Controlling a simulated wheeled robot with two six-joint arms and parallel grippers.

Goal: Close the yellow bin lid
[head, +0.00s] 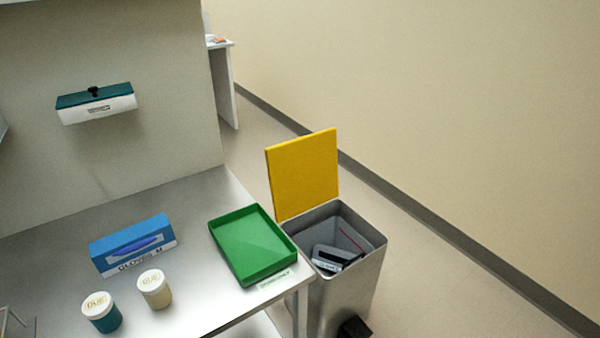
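The yellow bin lid (303,174) stands raised, nearly upright, at the back edge of the grey metal bin (347,296). The bin stands on the floor to the right of the metal table, and its top is open. Inside it I see dark and light items (335,259), too jumbled to name surely. A black pedal (354,328) shows low on the bin's front, partly cut by the picture's bottom edge. Neither of my grippers is in view.
On the metal table (190,210) are a green tray (253,245) near the bin, a blue glove box (134,243) and two lidded jars (101,312), (155,289). A teal-topped box (96,102) is on the wall. Floor right of the bin is clear.

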